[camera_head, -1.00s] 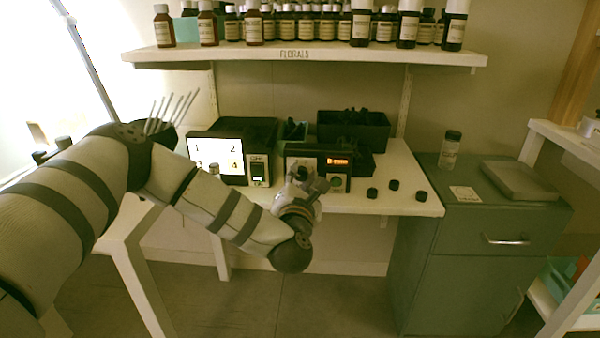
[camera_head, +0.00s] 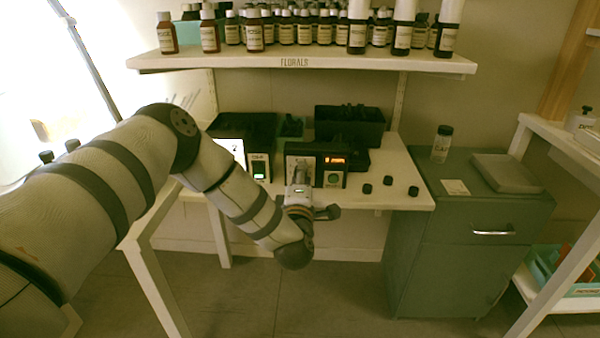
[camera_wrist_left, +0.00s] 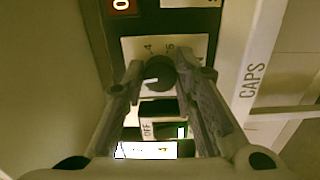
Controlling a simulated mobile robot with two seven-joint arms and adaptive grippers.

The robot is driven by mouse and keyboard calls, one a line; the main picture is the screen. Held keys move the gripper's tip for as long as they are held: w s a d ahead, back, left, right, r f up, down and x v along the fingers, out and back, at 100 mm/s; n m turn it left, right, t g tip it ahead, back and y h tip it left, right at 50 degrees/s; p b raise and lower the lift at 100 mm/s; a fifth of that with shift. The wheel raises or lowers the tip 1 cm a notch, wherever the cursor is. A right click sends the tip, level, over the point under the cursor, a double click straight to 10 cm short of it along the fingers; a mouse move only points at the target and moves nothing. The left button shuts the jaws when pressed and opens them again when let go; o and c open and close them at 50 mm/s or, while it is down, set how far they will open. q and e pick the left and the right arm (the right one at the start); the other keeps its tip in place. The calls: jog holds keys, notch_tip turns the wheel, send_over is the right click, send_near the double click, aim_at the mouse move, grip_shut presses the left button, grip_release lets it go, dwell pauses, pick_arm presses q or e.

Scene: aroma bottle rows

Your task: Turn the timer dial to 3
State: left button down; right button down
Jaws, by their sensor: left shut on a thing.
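My right gripper is not in view.
A box with a bright numbered screen (camera_head: 232,149) and a small green display stands left of the timer. Several black caps (camera_head: 388,180) lie on the table to the right. A black bin (camera_head: 350,125) stands behind. A bottle shelf (camera_head: 300,62) hangs above.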

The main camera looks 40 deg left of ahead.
pick_arm(q)
jog(key=m+p, duration=0.1)
jog(key=m, duration=0.2)
jog(key=shift+r, duration=0.1)
jog(key=shift+m+p, duration=0.35)
jog(key=shift+m, duration=1.05)
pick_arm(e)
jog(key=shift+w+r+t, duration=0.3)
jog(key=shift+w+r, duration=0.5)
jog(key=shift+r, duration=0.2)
pick_arm(q)
jog(key=shift+f, duration=0.2)
jog(key=c, duration=1.3)
grip_release()
jog(key=v, duration=1.2)
